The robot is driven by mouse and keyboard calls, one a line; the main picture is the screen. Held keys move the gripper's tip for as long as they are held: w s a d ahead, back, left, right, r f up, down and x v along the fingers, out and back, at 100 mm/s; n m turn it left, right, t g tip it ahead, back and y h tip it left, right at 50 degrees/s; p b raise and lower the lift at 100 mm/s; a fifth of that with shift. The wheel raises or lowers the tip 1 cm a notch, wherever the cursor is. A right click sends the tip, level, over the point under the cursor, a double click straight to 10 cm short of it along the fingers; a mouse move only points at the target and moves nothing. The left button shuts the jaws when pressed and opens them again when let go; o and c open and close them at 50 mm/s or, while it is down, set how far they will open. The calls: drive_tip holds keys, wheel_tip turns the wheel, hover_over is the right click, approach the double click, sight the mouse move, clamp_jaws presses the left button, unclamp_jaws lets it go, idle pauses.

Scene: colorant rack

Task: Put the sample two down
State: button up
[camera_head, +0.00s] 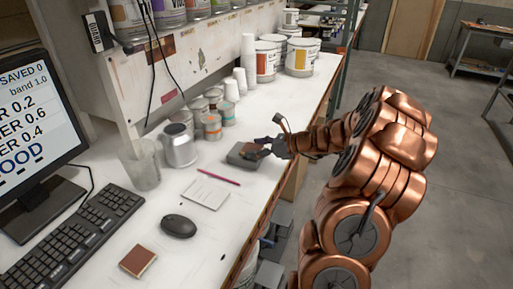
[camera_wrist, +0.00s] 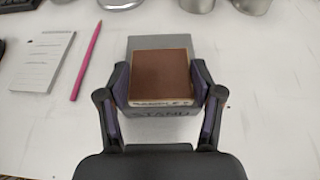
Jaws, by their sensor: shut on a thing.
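The sample two, a square brown block with a pale lettered front edge, shows in the wrist view (camera_wrist: 160,75). My gripper (camera_wrist: 160,88) is shut on its left and right sides. The block is over a grey stand (camera_wrist: 160,44) with lettering on its front; I cannot tell whether it touches the stand. In the head view my gripper (camera_head: 272,148) is at the grey stand (camera_head: 240,156) on the bench, and the block is mostly hidden there. Another brown square block (camera_head: 138,261) lies at the front of the bench.
A pink pencil (camera_head: 218,177) and a notepad (camera_head: 206,194) lie left of the stand. A mouse (camera_head: 178,226), keyboard (camera_head: 72,228) and monitor (camera_head: 32,130) are nearer. A metal pot (camera_head: 180,147), glass beaker (camera_head: 140,163) and several small cans (camera_head: 211,125) stand behind.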

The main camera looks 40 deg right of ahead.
drive_tip(key=shift+f, duration=0.1)
drive_tip(key=o, duration=1)
drive_tip(key=shift+o, duration=0.2)
